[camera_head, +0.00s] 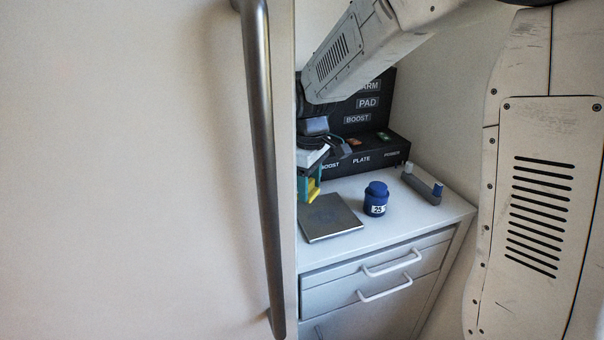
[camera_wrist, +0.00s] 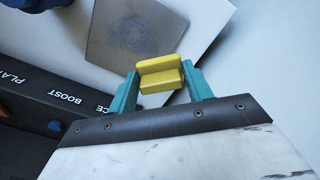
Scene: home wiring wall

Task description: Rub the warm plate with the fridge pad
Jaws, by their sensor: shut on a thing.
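The plate (camera_head: 330,217) is a flat grey square lying on the white counter. In the wrist view the plate (camera_wrist: 112,28) shows a dull, scuffed patch near its middle. My gripper (camera_head: 311,184) has teal fingers and hangs over the plate's back-left part. In the wrist view my gripper (camera_wrist: 160,72) is shut on a yellow stepped pad (camera_wrist: 160,80), which shows between the fingertips. The pad appears above the plate, near its edge; I cannot tell whether they touch. The door's edge partly hides my gripper in the head view.
A large pale door with a long metal handle (camera_head: 262,150) fills the left. A black panel (camera_head: 365,152) labelled BOOST, PLATE and POWER stands behind. A blue jar (camera_head: 376,200) and a grey block (camera_head: 422,186) are right of the plate. Drawers (camera_head: 385,275) lie below.

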